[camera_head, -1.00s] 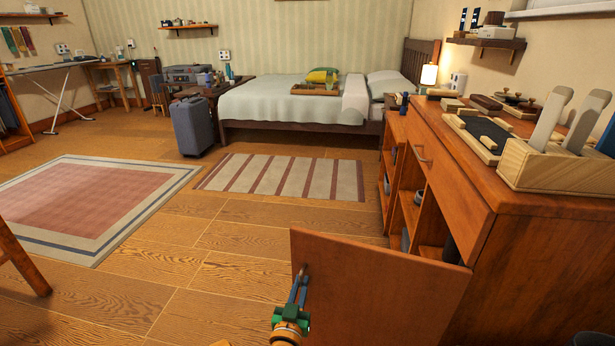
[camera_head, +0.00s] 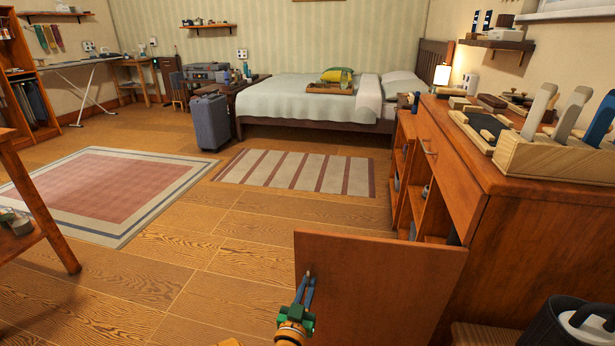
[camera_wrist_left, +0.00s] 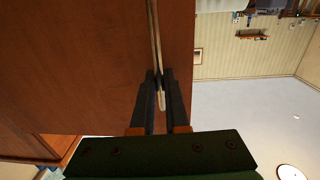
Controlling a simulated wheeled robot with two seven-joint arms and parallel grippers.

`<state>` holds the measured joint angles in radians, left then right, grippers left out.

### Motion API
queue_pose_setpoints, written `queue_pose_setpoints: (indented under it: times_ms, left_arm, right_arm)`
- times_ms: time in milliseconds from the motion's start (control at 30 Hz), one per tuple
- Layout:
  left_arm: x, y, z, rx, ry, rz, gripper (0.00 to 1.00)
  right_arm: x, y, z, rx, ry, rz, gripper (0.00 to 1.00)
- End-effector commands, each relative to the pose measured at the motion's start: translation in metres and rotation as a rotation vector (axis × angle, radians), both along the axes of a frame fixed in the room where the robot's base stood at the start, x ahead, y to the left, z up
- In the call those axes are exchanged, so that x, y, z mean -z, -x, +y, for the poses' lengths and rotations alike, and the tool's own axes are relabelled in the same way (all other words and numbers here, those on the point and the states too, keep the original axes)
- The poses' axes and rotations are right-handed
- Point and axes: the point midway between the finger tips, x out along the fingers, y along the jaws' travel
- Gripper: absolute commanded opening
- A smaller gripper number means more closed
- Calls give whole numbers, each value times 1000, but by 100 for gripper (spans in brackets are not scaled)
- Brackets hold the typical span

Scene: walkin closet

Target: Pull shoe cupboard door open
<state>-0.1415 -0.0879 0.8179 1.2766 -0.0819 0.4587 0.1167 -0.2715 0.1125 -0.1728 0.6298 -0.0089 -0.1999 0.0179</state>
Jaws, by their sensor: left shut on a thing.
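The shoe cupboard (camera_head: 540,238) is a reddish-brown wooden cabinet on the right of the head view. Its door (camera_head: 385,285) stands swung well out from the cabinet, and open shelves show behind it. My left gripper (camera_head: 306,288) is at the door's outer left edge. In the left wrist view, the two dark fingers (camera_wrist_left: 161,95) are shut on a thin pale metal handle (camera_wrist_left: 154,40) that runs along the door panel (camera_wrist_left: 80,60). My right gripper is not in view.
A wooden tool holder (camera_head: 560,160) and several small items stand on the cabinet top. A dark bin (camera_head: 545,330) is at bottom right. A wooden stand (camera_head: 35,205) is at left. The floor (camera_head: 200,240) left of the door is clear up to the striped rug (camera_head: 300,172).

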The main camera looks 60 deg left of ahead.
Motion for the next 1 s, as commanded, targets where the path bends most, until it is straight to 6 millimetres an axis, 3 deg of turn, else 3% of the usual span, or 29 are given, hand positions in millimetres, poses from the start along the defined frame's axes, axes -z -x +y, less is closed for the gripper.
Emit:
queue_pose_setpoints:
  times_ms: [33,67,100,367,700,1000]
  left_arm:
    - [0,0,0,0,0,0,0]
    - [0,0,0,0,0,0,20]
    - [0,0,0,0,1,1,24]
    - [0,0,-1,0,1,1,24]
    - [0,44,-44,0,4,4,24]
    - [0,51,-50,0,1,1,24]
  right_arm:
    - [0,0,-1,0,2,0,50]
    - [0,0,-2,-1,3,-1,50]
    - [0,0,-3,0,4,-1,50]
    - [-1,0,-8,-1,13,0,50]
    - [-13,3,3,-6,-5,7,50]
    - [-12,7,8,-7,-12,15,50]
